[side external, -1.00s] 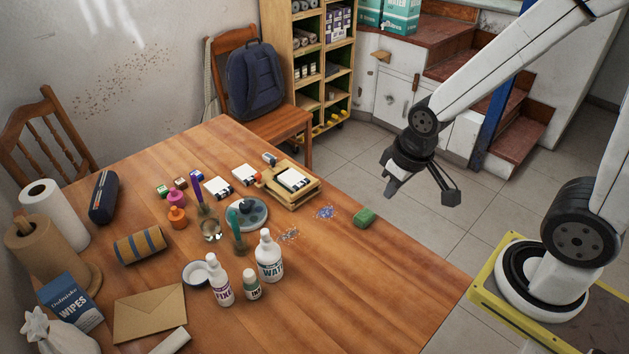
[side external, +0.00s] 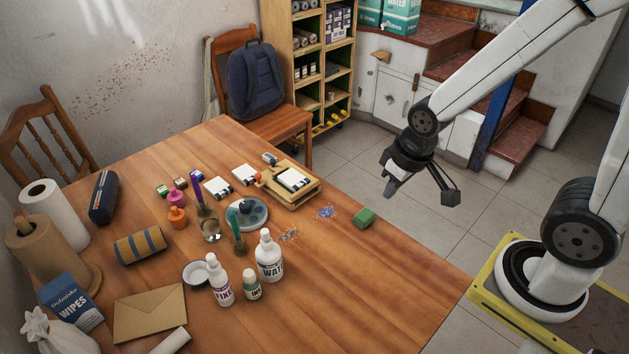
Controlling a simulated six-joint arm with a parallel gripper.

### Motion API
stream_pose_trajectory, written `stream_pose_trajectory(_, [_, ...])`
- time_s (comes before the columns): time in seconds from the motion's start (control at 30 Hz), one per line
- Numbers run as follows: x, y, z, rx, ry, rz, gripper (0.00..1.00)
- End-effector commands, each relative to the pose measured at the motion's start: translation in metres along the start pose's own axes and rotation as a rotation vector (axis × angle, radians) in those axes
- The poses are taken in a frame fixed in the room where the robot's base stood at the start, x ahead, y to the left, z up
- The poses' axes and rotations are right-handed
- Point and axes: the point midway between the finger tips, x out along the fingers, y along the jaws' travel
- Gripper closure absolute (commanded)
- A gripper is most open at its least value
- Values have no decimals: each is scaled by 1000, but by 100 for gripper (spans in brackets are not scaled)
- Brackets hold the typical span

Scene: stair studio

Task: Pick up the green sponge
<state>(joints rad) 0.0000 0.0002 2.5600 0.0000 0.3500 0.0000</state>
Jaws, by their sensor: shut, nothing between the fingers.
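The green sponge (side external: 364,218) is a small block lying flat on the wooden table (side external: 400,275), close to its right edge. My gripper (side external: 391,192) hangs above and to the right of the sponge in the picture, beyond the table's edge, clear of the sponge. The fingers are small in this view.
White bottles (side external: 269,257), jars and brushes crowd the table's middle. The table's front right is clear.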

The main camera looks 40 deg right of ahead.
Motion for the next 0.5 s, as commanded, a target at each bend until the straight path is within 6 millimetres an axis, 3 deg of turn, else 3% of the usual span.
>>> stream_pose_trajectory(0.47, [0,0,0,0,0,0,100])
stream_pose_trajectory(0.5, [0,0,0,0,0,0,90])
